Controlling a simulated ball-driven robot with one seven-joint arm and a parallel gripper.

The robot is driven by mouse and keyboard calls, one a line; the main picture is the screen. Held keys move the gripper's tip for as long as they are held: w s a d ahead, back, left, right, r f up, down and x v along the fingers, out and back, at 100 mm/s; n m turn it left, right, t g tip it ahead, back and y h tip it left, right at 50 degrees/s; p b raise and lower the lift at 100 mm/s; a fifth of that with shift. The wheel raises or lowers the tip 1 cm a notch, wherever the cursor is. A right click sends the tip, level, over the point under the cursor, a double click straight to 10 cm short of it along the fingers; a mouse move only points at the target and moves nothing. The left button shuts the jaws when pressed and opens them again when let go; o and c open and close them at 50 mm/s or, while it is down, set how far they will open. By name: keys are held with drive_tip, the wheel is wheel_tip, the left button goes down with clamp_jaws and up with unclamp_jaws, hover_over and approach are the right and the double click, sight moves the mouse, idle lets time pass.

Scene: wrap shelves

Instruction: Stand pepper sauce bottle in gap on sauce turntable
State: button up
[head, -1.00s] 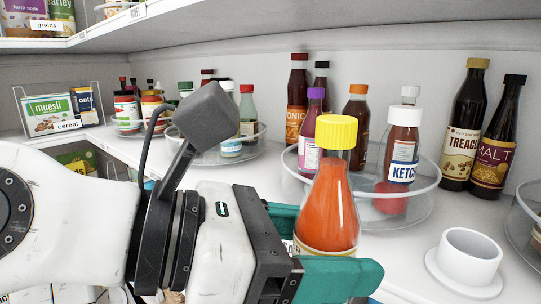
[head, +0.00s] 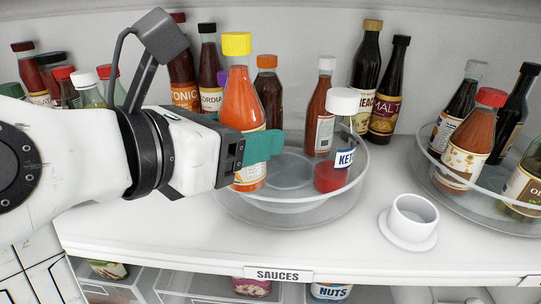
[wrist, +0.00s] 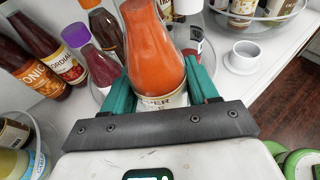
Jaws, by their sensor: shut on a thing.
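The pepper sauce bottle (head: 242,100), orange-red with a yellow cap, is upright in my gripper (head: 262,148). My gripper is shut on it around its lower body; the teal fingers flank the bottle (wrist: 153,45) in the wrist view. The sauce turntable (head: 300,208) is a clear round tray with a raised rim. In the head view the bottle overlaps its left part; I cannot tell whether its base touches the tray. A bare patch of tray (head: 290,172) shows right of the bottle. A ketchup bottle (head: 337,150) with a white cap stands on the right side, with other bottles behind.
A white cup on a saucer (head: 410,220) stands right of the turntable. Another clear turntable (head: 455,180) with several bottles is further right. Treacle (head: 366,65) and malt (head: 388,90) bottles stand at the back wall. The shelf's front edge carries a sauces label (head: 278,275).

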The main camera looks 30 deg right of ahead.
drive_tip(key=w+d, duration=0.2)
drive_tip(key=d, duration=0.3)
drive_tip(key=shift+s+f+p, duration=0.1)
drive_tip(key=shift+f+p, duration=0.35)
drive_tip(key=shift+f, duration=3.05)
drive_tip(key=shift+f, duration=0.1)
drive_tip(key=o, duration=1.4)
drive_tip(key=b+v, duration=0.2)
drive_tip(key=v, duration=1)
